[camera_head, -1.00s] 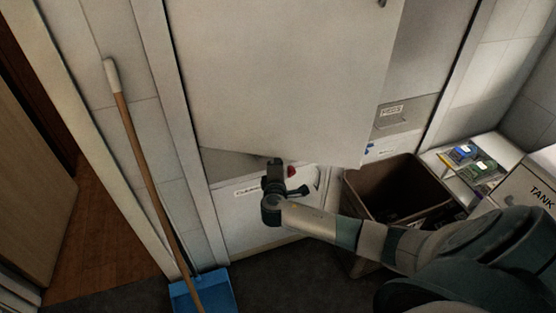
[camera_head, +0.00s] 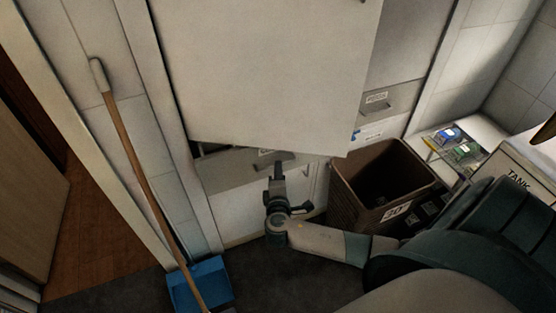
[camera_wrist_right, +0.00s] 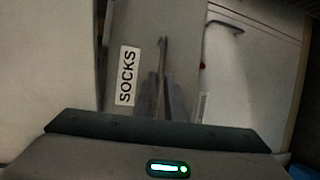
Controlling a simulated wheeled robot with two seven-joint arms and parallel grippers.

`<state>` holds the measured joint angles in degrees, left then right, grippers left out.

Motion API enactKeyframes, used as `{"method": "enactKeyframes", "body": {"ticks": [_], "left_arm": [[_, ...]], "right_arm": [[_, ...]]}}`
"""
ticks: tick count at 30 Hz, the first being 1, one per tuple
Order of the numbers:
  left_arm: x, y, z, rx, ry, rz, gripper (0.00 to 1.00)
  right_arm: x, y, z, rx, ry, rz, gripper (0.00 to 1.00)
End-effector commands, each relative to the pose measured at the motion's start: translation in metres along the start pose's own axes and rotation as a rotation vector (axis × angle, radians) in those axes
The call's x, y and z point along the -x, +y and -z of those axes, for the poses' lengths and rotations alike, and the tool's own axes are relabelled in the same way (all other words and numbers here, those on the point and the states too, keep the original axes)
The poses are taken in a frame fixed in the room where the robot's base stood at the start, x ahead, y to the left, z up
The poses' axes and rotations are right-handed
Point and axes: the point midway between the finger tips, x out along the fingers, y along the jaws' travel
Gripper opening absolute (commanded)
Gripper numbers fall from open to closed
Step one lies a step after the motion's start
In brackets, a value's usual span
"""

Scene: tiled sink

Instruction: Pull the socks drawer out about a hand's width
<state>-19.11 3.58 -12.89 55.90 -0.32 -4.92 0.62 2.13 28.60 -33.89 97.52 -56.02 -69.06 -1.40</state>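The socks drawer has a grey front (camera_head: 235,172) below a large pale door panel in the head view. A dark gap shows above its left end, so it stands partly out. In the right wrist view its front (camera_wrist_right: 142,25) carries the SOCKS label (camera_wrist_right: 127,75), turned sideways. A thin bar handle (camera_wrist_right: 163,52) runs between the fingers of my right gripper (camera_wrist_right: 161,97). In the head view my right gripper (camera_head: 278,172) is at the drawer front and looks closed on the handle, though the contact itself is hard to see. My left gripper is not in view.
The pale door panel (camera_head: 260,70) overhangs the drawer. A broom (camera_head: 130,150) and blue dustpan (camera_head: 200,285) stand at left. Dark floor (camera_head: 275,285) lies clear in front.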

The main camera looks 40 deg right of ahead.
Motion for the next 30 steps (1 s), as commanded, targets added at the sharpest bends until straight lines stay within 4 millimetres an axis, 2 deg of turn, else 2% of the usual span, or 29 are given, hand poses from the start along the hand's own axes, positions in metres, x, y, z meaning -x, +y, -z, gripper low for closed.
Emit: {"method": "enactKeyframes", "body": {"ticks": [11,17,23,30], "left_arm": [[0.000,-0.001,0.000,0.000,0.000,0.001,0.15],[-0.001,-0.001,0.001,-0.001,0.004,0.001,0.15],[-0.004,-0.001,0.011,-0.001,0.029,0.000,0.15],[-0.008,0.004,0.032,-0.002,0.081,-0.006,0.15]], "right_arm": [[0.000,0.001,0.000,0.000,-0.001,-0.001,0.26],[0.009,-0.001,0.001,0.000,0.001,0.000,0.26],[0.034,-0.001,0.000,-0.002,0.001,0.001,0.26],[0.080,-0.002,0.001,-0.003,0.001,0.002,0.26]]}}
